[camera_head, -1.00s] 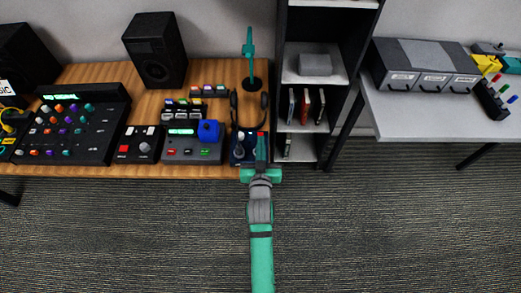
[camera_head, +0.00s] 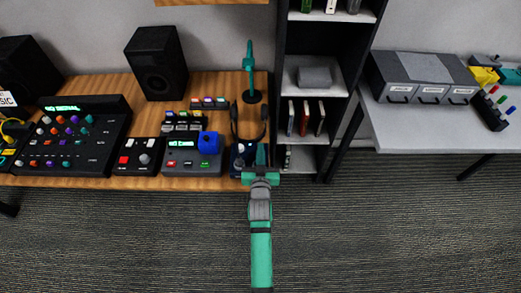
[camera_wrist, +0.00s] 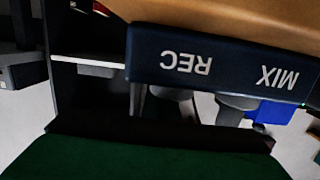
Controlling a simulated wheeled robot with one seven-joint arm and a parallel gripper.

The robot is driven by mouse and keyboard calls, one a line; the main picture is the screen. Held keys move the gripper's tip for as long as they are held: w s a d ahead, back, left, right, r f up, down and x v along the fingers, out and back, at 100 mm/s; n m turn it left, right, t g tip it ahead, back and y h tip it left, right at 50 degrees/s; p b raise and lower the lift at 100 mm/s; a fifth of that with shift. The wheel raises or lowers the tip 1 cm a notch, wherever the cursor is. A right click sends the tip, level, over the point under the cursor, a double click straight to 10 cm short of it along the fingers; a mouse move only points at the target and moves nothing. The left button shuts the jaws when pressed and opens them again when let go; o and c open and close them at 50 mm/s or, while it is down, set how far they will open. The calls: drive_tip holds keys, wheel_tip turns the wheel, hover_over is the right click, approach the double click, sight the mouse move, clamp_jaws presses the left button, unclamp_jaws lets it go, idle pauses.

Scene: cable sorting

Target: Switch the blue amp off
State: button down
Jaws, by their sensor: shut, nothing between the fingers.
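The blue amp (camera_head: 237,158) is a small dark navy box with knobs at the front right of the wooden desk. My gripper (camera_head: 261,154) is shut and empty, over or close against the amp's right part, and hides much of it. I cannot tell whether it touches. In the wrist view the amp's navy face (camera_wrist: 225,62) shows upside-down labels REC and MIX, with grey knobs (camera_wrist: 235,102) below them in the picture. The dark green end of my gripper (camera_wrist: 150,158) fills the bottom there. The amp's power switch cannot be made out.
Left of the amp stand a grey box (camera_head: 190,168) with a blue cube (camera_head: 208,143), a small black box (camera_head: 137,157) and a mixer (camera_head: 75,135). Headphones (camera_head: 248,120) lie behind the amp. A black shelf (camera_head: 282,75) stands close right.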

drive_tip(key=shift+f, duration=0.1)
drive_tip(key=shift+w+f, duration=0.1)
drive_tip(key=shift+f, duration=0.05)
drive_tip(key=shift+w, duration=0.2)
drive_tip(key=shift+r, duration=0.2)
drive_tip(key=shift+r, duration=0.3)
drive_tip(key=r, duration=0.2)
drive_tip(key=shift+w+r, duration=0.25)
drive_tip(key=shift+r, duration=0.15)
drive_tip(key=s+r, duration=0.1)
drive_tip(key=s, duration=0.2)
drive_tip(key=s+r, duration=0.1)
drive_tip(key=s, duration=0.2)
drive_tip(key=s+r, duration=0.2)
drive_tip(key=s, duration=0.1)
drive_tip(key=shift+s, duration=0.1)
